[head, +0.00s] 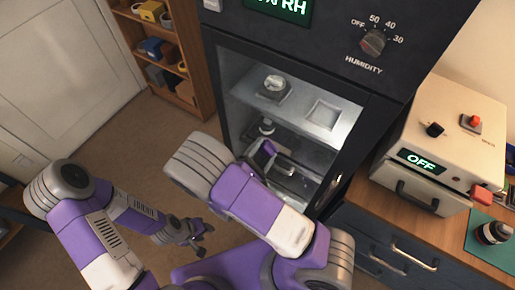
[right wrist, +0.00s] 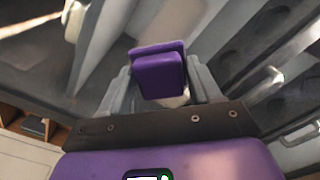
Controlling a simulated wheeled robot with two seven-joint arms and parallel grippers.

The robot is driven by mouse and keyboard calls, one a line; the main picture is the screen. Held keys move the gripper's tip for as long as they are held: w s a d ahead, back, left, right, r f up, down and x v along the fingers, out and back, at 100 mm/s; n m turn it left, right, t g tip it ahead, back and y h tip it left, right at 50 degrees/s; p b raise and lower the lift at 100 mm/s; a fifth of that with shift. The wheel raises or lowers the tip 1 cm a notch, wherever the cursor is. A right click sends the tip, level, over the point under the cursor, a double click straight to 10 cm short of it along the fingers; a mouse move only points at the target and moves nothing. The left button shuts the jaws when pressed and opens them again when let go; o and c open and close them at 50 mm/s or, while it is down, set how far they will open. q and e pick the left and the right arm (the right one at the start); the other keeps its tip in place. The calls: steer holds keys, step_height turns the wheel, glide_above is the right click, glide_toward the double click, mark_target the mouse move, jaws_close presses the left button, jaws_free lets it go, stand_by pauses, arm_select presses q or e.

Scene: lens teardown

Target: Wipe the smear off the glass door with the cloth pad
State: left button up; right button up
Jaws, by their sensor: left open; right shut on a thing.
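The glass door (head: 340,152) is the dark-framed front of the tall black cabinet in the head view. Its shelves show through the glass. My right gripper is in front of the lower part of the door, largely hidden by my own arm in the head view. I cannot tell whether the pad touches the glass. I cannot make out the smear among reflections. My left gripper (head: 197,240) is open and empty, low over the floor.
A wooden shelf unit (head: 189,70) stands left of the cabinet. On the right, a beige oven-like box (head: 440,130) and a green mat (head: 492,240) sit on a wooden counter above blue drawers (head: 385,245). The door handle (head: 336,183) sticks out. The floor at left is clear.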

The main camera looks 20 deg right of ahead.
mark_target(291, 156)
steer(key=shift+s+d+b, duration=0.3)
steer(key=shift+s+d, duration=0.7)
steer(key=shift+s, duration=0.3)
steer(key=shift+s+d+b, duration=0.25)
steer(key=shift+s+d, duration=0.75)
steer(key=shift+s, duration=0.25)
steer(key=shift+s+d+r+p, duration=0.25)
steer(key=shift+s+p, duration=0.1)
steer(key=shift+p, duration=0.6)
steer(key=shift+s+d+f+p, duration=0.15)
steer(key=shift+s+d+p, duration=0.15)
steer(key=shift+p, duration=0.35)
steer(key=shift+f, duration=0.1)
steer(key=shift+s+a, duration=0.1)
steer(key=shift+a, duration=0.05)
